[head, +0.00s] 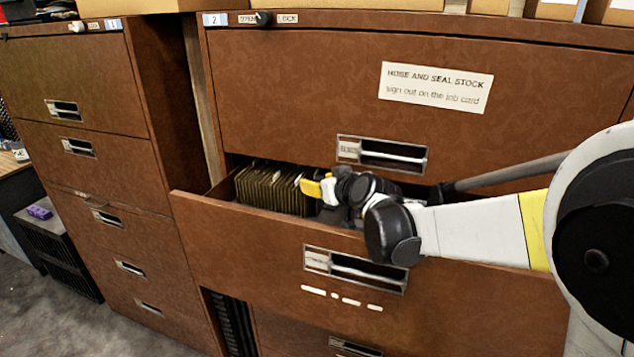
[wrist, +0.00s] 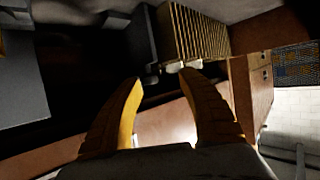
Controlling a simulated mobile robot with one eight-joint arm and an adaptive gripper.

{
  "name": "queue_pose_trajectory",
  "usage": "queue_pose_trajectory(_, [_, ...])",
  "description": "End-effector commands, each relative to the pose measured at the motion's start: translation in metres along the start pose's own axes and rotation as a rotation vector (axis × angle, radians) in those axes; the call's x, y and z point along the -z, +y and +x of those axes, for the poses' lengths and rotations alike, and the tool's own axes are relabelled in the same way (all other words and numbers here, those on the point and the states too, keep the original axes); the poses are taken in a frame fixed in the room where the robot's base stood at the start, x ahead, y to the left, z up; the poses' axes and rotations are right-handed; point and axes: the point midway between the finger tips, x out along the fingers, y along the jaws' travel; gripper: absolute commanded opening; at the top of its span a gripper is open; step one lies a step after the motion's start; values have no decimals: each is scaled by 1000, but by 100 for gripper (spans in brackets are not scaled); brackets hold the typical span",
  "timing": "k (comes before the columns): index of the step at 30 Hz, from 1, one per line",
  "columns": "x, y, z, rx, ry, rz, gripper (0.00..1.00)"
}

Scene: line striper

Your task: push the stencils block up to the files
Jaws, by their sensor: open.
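The files (head: 270,190) are a row of upright tan folders at the left end of the open drawer (head: 240,228). They also show at the top of the wrist view (wrist: 200,35). A dark grey upright block (wrist: 142,42) stands beside the files in the wrist view, seemingly close against their end; it may be the stencils block, but I read no label on it. My gripper (head: 318,187) is inside the drawer, just right of the files. In the wrist view its two yellow fingers (wrist: 162,78) are apart with nothing visible between them. My wrist hides the drawer's middle in the head view.
The drawer front stands out from the cabinet below a closed upper drawer (head: 290,95) with a paper sign (head: 435,87). A second cabinet (head: 80,90) stands at left. A larger grey block (wrist: 20,85) lies at the left in the wrist view.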

Motion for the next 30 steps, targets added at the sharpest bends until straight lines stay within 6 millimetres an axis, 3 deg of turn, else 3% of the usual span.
queue_pose_trajectory(12, [0, 0, -62, 1, 0, 1, 46])
queue_pose_trajectory(26, [1, 0, -70, 1, 0, 1, 46])
queue_pose_trajectory(30, [14, 0, -75, 1, 0, 1, 46])
